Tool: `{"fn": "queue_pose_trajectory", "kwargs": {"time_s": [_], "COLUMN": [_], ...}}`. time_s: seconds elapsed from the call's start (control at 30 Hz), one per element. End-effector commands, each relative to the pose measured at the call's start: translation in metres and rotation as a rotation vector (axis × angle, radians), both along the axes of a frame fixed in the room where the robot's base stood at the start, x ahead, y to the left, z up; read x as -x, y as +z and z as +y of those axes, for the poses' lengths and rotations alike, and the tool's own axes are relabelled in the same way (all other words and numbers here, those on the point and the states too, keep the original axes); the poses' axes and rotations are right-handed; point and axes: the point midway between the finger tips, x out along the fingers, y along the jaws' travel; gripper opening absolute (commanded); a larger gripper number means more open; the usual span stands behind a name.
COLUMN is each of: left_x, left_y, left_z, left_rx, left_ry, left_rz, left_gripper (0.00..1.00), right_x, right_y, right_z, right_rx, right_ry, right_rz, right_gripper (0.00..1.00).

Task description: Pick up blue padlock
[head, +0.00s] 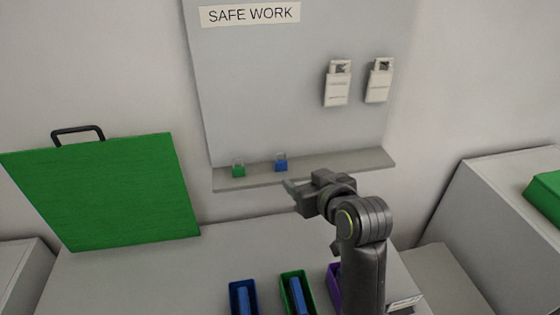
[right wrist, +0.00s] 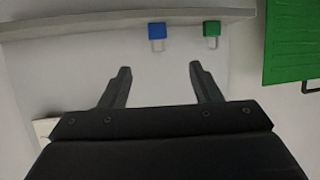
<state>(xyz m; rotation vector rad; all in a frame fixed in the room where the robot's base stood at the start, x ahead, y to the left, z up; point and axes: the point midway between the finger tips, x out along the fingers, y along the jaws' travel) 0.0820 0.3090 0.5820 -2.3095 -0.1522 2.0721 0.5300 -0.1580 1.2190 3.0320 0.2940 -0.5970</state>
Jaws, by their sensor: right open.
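The blue padlock (head: 281,163) stands on the narrow grey shelf under the "SAFE WORK" board, to the right of a green padlock (head: 238,170). My right gripper (head: 289,188) is just below and in front of the shelf, near the blue padlock but apart from it. In the right wrist view, which looks upside down, the blue padlock (right wrist: 156,31) lies beyond the two spread, empty fingers of the right gripper (right wrist: 158,75), and the green padlock (right wrist: 211,29) is to its right. My left gripper is not in view.
The shelf (head: 345,166) runs along the foot of the board (head: 270,80). Two white tags (head: 337,88) hang higher on the right. A large green panel (head: 105,195) with a black handle stands at left. Blue, green and purple bins (head: 283,285) sit on the bench below.

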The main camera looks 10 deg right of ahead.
Motion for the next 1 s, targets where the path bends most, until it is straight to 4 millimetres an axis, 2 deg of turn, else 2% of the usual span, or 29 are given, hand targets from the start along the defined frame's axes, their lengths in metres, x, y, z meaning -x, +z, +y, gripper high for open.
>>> {"fn": "queue_pose_trajectory", "kwargs": {"time_s": [0.1, 0.2, 0.5, 0.67, 0.87, 1.0], "left_x": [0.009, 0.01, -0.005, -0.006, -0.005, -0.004], "left_y": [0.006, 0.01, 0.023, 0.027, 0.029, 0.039], "left_z": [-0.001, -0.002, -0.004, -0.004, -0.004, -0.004], "left_rx": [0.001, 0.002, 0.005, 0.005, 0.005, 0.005], "left_ry": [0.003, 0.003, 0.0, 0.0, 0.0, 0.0], "left_rz": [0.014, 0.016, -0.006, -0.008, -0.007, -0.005], "left_gripper": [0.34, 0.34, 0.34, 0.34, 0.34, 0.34], "right_x": [-0.018, -0.032, -0.07, -0.084, -0.09, -0.1], "right_y": [-0.006, -0.012, -0.028, -0.033, -0.036, -0.036], "right_z": [0.003, 0.006, 0.013, 0.016, 0.017, 0.017], "right_rx": [0.002, 0.002, 0.001, 0.0, 0.001, 0.001], "right_ry": [0.0, 0.0, 0.0, 0.0, -0.001, 0.0], "right_rz": [0.004, 0.005, 0.004, 0.002, 0.001, 0.003], "right_gripper": [0.57, 0.57, 0.57, 0.57, 0.57, 0.57]}}
